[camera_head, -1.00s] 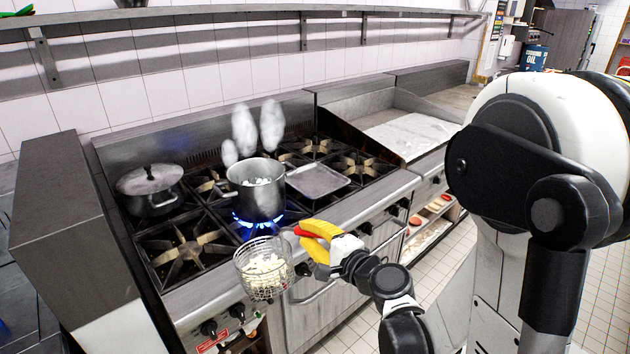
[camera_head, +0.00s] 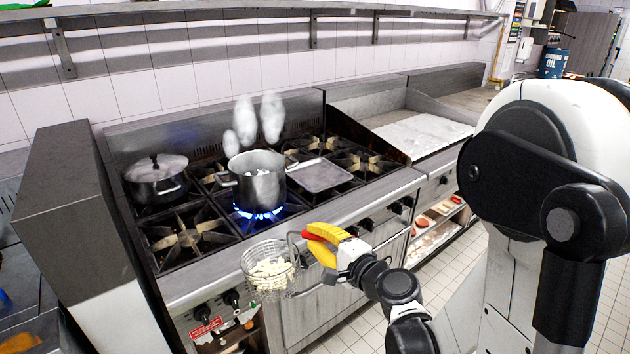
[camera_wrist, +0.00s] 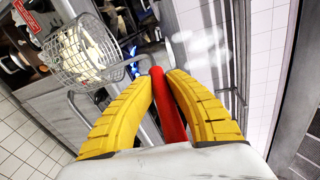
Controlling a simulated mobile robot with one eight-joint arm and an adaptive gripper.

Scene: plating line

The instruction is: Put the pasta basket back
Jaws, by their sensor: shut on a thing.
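The pasta basket is a round wire mesh basket (camera_head: 271,268) with pale pasta in it. It hangs in the air in front of the stove's front edge, and it also shows at the upper left of the wrist view (camera_wrist: 84,50). My gripper (camera_head: 325,240) has yellow fingers shut on the basket's red handle (camera_wrist: 168,105). The basket is roughly upright in the head view. A steaming pot (camera_head: 257,178) stands on a lit burner with a blue flame, behind the basket. Its contents are only partly visible.
A lidded pot (camera_head: 156,182) stands on the stove's back left burner. A flat grey tray (camera_head: 320,175) lies right of the steaming pot. A griddle (camera_head: 418,135) is further right. Knobs line the stove front (camera_head: 230,298). The tiled floor on the right is open.

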